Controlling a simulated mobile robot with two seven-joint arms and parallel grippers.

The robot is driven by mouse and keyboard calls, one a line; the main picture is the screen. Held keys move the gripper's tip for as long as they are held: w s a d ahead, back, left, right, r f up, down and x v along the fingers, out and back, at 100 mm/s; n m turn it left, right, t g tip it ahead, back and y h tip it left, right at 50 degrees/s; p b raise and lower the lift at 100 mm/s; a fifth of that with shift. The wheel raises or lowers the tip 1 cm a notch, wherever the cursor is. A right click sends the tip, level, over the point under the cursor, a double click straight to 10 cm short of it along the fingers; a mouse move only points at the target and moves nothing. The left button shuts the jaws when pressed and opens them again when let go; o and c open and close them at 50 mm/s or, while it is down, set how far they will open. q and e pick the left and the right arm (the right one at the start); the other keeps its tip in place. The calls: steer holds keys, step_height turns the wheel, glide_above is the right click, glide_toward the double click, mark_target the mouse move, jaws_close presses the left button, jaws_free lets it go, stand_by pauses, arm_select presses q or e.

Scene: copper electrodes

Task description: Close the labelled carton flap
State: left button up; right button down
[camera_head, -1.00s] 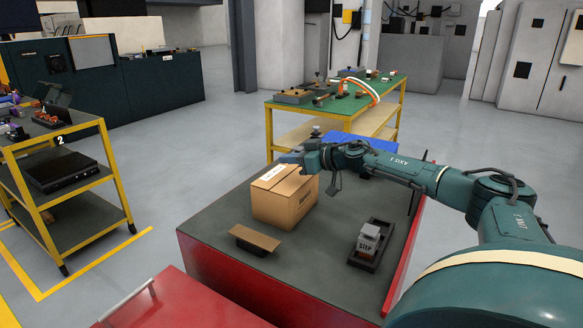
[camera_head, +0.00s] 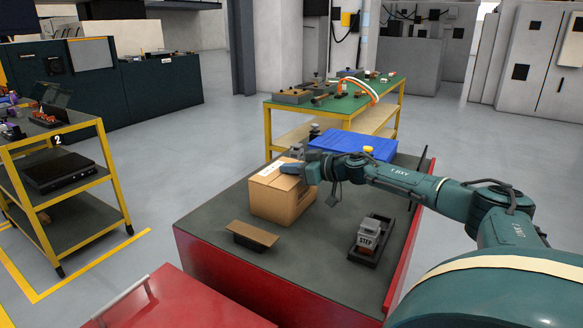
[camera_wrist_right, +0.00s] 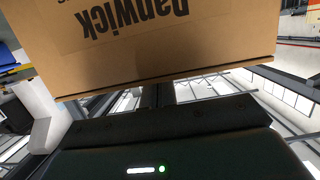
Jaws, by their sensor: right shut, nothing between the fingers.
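The brown cardboard carton (camera_head: 280,201) stands on the grey top of the red bench. Its top bears a white label (camera_head: 270,168), and the labelled flap (camera_head: 264,175) appears to lie flat or nearly so; its exact angle is hard to tell. My right gripper (camera_head: 296,168) is shut and empty at the carton's top right edge, at or very near the top; contact is unclear. In the right wrist view, a printed carton face (camera_wrist_right: 160,45) fills the upper part, with dark fingers (camera_wrist_right: 165,95) at its lower edge. My left gripper is out of view.
A brown-topped block (camera_head: 252,234) and a dark tray (camera_head: 371,241) holding a piece marked STEP stand on the bench. A blue box (camera_head: 352,146) lies behind the arm. A green-topped table (camera_head: 300,108) stands farther back. The bench between block and tray is clear.

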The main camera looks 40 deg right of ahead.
steer(key=shift+r+p, duration=0.4)
steer(key=shift+p, duration=0.15)
step_height(320, 180, up, 3)
steer(key=p, duration=0.4)
steer(key=shift+r, duration=0.2)
steer(key=shift+s+d+r+p, duration=0.1)
steer(key=shift+s+r+p, duration=0.1)
steer(key=shift+p, duration=0.2)
arm_select(q)
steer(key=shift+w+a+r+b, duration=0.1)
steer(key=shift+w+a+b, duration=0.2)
steer(key=shift+b, duration=3)
arm_select(e)
steer(key=v, duration=0.9)
steer(key=shift+s+f, duration=0.2)
steer(key=shift+s, duration=0.1)
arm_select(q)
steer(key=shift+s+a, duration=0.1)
